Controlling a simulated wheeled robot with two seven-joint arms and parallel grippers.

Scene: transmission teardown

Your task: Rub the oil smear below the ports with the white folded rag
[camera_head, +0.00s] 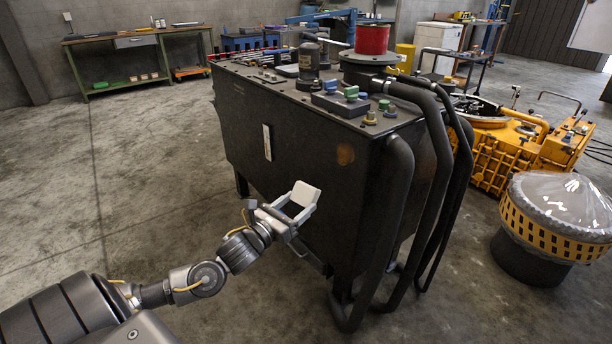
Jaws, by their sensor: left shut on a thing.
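My left gripper (289,213) is in front of the lower side of a large black tank (300,150). It is shut on a white piece (306,194) that looks like the folded rag; the fingers hide part of it. I cannot tell whether the rag touches the tank's side. A round brown smear (345,154) shows on the same side, above and to the right of the gripper. Ports with hose fittings (389,86) sit at the tank's upper right edge, above the smear. My right gripper is not in view.
Thick black hoses (390,210) hang down the tank's right corner, close to the smear. A white strip (267,142) is on the tank's side. A wrapped yellow-banded drum (553,228) and yellow machinery (505,150) stand to the right. The floor at left is clear.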

